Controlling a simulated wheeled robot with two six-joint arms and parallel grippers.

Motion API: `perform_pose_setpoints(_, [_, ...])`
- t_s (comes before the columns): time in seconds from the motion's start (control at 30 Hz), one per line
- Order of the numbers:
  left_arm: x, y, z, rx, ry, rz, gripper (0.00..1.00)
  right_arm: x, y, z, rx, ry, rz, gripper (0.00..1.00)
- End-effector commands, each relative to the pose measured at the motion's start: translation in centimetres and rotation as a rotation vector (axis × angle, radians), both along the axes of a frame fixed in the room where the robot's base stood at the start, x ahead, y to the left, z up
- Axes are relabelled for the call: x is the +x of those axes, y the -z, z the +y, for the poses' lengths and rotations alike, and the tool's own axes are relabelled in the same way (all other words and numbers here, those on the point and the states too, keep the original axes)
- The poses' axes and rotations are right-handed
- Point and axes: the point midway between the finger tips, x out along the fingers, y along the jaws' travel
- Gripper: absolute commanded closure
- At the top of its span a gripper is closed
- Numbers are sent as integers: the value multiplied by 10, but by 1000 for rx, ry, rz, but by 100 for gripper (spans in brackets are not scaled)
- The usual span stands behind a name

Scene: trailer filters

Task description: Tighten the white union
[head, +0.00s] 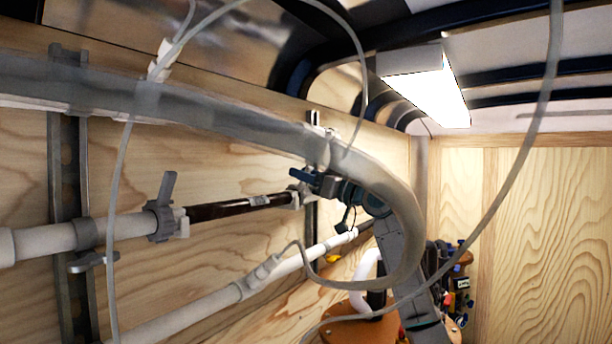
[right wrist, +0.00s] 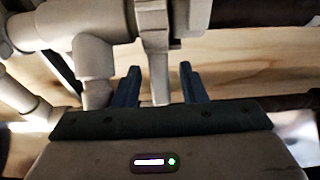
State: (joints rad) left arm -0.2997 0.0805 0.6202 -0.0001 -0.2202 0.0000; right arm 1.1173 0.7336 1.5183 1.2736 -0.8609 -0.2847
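In the head view a whitish pipe fitting (head: 293,197), which I take to be the white union, sits at the right end of a dark pipe (head: 230,208) on the wooden wall. My right gripper (head: 306,180) is beside it, with its teal fingers partly hidden by the clear hose. In the right wrist view my right gripper (right wrist: 158,88) is open. A light grey tab (right wrist: 155,68) hangs from the fitting (right wrist: 168,15) between the two fingers. Gaps show on both sides of the tab, so it is not gripped. My left gripper is not in view.
A thick clear hose (head: 235,122) arches across the front, and thin tubes hang nearby. A grey valve with a lever (head: 164,208) sits on the pipe to the left. A lower white pipe (head: 190,312) runs along the wall. Orange-topped equipment (head: 350,332) stands at lower right.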

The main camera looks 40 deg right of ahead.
Motion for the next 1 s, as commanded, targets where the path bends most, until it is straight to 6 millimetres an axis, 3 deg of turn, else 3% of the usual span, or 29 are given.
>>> perform_pose_setpoints(0.17, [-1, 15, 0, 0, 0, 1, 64, -14, 9, -7, -4, 4, -1, 62])
perform_pose_setpoints(0.6, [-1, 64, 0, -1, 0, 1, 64, -82, 31, -35, -3, 4, 0, 62])
perform_pose_setpoints(1.0, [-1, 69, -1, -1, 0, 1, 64, -95, 30, -40, 0, 0, 0, 62])
